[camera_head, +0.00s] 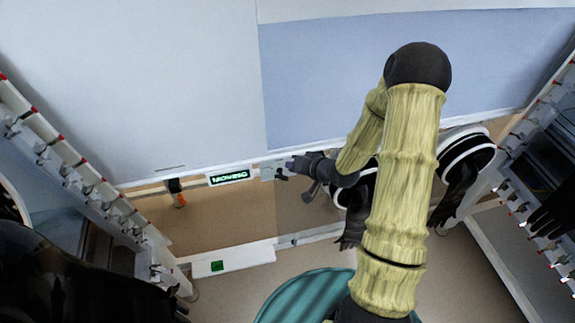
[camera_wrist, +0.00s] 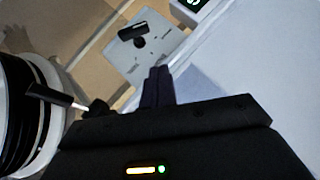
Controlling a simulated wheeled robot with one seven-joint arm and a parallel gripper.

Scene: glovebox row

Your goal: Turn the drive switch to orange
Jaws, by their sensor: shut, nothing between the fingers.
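The drive switch shows in the wrist view as a black handle (camera_wrist: 132,30) on a pale grey plate (camera_wrist: 150,62) with small dark marks. I cannot make out any colour at the marks, so its setting is unclear. In the head view the switch (camera_head: 281,175) is a small dark shape on the panel edge, right of the display. My gripper (camera_head: 290,165) is close beside it in the head view. In the wrist view my gripper's fingers (camera_wrist: 158,72) are shut and empty, and appear apart from the handle.
A lit green display reading "MOVING" (camera_head: 228,177) sits left of the switch. A black and orange item (camera_head: 178,194) hangs further left. A white box with a green patch (camera_head: 232,260) is lower down. Black glove ports with white rings (camera_head: 468,150) stand close on the right.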

